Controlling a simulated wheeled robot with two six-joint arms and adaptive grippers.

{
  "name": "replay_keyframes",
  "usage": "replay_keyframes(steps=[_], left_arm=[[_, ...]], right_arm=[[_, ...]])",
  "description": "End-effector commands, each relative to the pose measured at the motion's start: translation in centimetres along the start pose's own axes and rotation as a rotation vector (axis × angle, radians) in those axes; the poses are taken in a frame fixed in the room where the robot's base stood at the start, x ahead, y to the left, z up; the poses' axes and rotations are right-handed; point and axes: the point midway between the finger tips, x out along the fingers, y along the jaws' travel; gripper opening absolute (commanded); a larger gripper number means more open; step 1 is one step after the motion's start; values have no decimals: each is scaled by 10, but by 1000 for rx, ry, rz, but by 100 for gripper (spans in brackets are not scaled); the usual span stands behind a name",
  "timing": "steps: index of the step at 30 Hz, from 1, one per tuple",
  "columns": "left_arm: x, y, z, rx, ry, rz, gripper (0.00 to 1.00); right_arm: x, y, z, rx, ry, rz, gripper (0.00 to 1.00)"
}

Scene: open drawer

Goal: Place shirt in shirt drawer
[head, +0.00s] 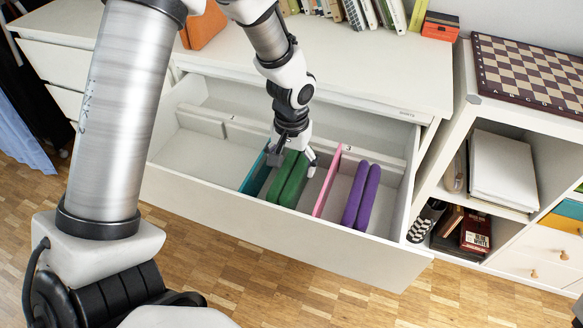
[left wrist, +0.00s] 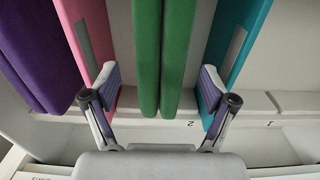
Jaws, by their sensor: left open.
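The white drawer (head: 200,199) is pulled open, with thin dividers making compartments. A green folded shirt (head: 288,184) stands on edge as two thick upright layers, between a teal divider (head: 254,174) and a pink divider (head: 325,186). A purple folded item (head: 361,195) stands likewise to the right of the pink divider. My left gripper (head: 292,160) is open over the far end of the green shirt. In the left wrist view, the open fingers (left wrist: 158,88) lie either side of the green layers (left wrist: 161,50), with gaps, close to the dividers. My right gripper is not seen.
The left part of the drawer is empty, with pale blocks (head: 201,120) along its back. The dresser top (head: 370,65) overhangs the drawer's rear. A shelf with a chessboard (head: 530,70) stands close on the right. Wooden floor (head: 270,270) lies in front.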

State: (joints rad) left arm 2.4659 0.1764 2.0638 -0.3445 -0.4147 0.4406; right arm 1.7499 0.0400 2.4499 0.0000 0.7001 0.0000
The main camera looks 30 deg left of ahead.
Motion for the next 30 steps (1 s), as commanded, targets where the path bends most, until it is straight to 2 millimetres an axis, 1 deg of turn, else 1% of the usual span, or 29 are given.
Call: replay_keyframes(steps=[1,3,6,9,13,25,28,30], left_arm=[[-19,0,-1,0,5,1,85],[-38,0,-1,-1,6,2,85],[-63,0,-1,0,5,1,85],[-81,0,-1,0,4,1,85],[-92,0,-1,1,2,0,85],[-92,0,0,1,1,0,85],[-100,0,0,0,0,0,85],[-110,0,0,1,-1,-1,85]], right_arm=[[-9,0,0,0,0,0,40],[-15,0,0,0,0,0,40],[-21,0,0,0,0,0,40],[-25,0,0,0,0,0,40],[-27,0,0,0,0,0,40],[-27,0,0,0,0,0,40],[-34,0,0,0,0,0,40],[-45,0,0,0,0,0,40]])
